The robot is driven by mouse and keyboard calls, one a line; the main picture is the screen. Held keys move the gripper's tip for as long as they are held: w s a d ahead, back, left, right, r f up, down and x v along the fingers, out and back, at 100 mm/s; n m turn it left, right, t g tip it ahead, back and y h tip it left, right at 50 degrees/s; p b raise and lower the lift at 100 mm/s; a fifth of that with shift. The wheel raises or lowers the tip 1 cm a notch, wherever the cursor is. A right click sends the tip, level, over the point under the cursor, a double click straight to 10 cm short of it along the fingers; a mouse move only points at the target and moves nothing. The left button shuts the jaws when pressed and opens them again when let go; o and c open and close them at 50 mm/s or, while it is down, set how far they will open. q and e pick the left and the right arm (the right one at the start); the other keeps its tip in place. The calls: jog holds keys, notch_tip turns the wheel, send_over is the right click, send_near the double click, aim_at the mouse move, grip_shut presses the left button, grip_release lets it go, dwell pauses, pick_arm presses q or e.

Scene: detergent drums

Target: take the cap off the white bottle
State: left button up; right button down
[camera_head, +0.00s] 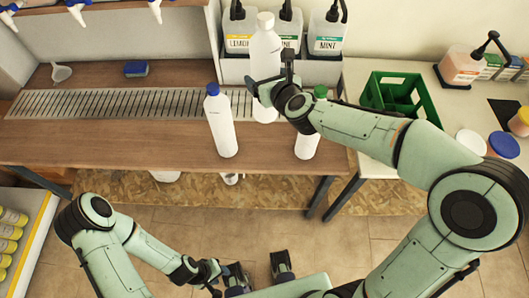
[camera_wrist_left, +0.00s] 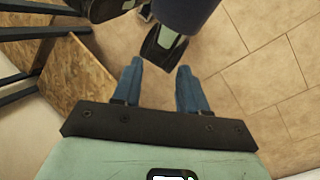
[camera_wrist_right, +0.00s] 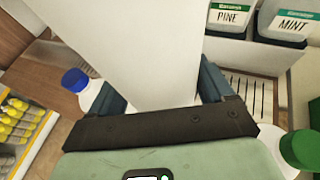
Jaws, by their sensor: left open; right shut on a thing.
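A white bottle with a white cap (camera_head: 265,20) is upright at the back of the bench. My right gripper (camera_head: 262,90) is shut around the body of this white bottle (camera_head: 265,55). The bottle's body (camera_wrist_right: 140,50) fills the space between the fingers in the right wrist view, where its cap is out of frame. I cannot tell whether its base touches the bench. My left gripper (camera_head: 232,279) is low in front of the bench, open and empty; in the left wrist view its blue fingers (camera_wrist_left: 157,90) are apart above the floor.
A blue-capped white bottle (camera_head: 221,125) stands left of the held one, and a green-capped bottle (camera_head: 307,143) stands right. Labelled drums (camera_head: 327,38) are behind. A green crate (camera_head: 425,105) is on the right table. The bench's left part is mostly clear.

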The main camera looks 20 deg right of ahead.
aim_at(265, 113)
jog(key=shift+s+a+r, duration=0.1)
jog(key=shift+r, duration=0.6)
jog(key=shift+s+f, duration=0.1)
jog(key=shift+f, duration=0.1)
notch_tip(265, 113, down, 6)
jog(key=b, duration=0.4)
jog(key=shift+f+b, duration=0.2)
jog(key=shift+b, duration=0.1)
notch_tip(265, 113, down, 8)
jog(key=b, duration=0.3)
jog(key=shift+f, duration=0.15)
pick_arm(q)
notch_tip(265, 113, down, 8)
jog(key=b, duration=0.1)
jog(key=shift+t, duration=0.3)
pick_arm(e)
jog(key=shift+f, duration=2.3)
pick_arm(q)
jog(key=shift+r, duration=0.1)
